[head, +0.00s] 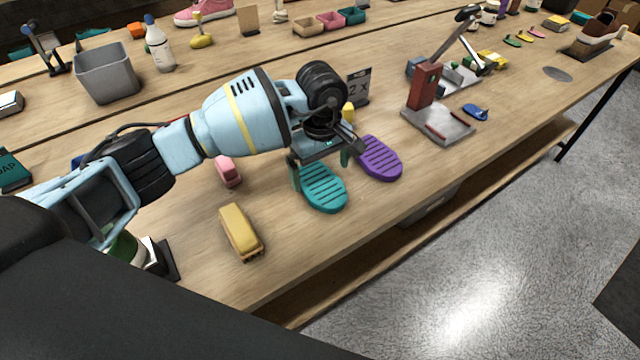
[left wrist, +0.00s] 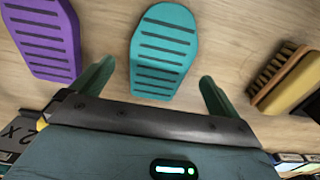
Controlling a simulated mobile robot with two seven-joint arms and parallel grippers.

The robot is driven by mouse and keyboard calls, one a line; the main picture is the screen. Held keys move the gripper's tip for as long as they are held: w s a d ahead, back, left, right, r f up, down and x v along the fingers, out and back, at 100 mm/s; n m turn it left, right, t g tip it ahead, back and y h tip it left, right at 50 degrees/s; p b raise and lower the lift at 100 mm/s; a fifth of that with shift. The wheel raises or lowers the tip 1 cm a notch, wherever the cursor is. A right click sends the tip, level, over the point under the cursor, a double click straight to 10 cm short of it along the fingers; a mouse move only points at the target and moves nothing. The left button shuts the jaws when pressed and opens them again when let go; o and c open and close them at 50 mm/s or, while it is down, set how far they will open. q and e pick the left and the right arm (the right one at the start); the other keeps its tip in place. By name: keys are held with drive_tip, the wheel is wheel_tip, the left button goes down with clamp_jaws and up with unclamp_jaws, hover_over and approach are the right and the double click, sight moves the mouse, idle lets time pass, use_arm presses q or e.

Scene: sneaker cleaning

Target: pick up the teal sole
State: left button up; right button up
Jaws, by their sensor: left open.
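The teal sole (head: 323,188) lies flat on the wooden table near its front edge, with dark grooves across it. In the left wrist view the teal sole (left wrist: 163,52) lies ahead of the fingers, its near end close to the gap between them. My left gripper (head: 320,168) is above the back part of the sole, fingers spread and empty; it also shows in the left wrist view (left wrist: 157,88). Whether the fingers touch the sole cannot be told. My right gripper is not in view.
A purple sole (head: 380,158) lies just right of the teal one. A yellow brush (head: 240,232) and a pink block (head: 228,171) lie to the left. A red and grey press (head: 432,105) stands further right. The table's front edge is close to the soles.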

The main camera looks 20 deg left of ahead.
sight(321, 183)
use_arm(q)
wheel_tip(321, 183, down, 3)
drive_tip(key=shift+f, duration=0.15)
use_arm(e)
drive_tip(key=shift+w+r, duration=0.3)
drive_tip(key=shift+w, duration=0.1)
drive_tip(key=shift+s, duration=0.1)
use_arm(q)
drive_tip(key=c, duration=1)
drive_tip(key=shift+c, duration=0.2)
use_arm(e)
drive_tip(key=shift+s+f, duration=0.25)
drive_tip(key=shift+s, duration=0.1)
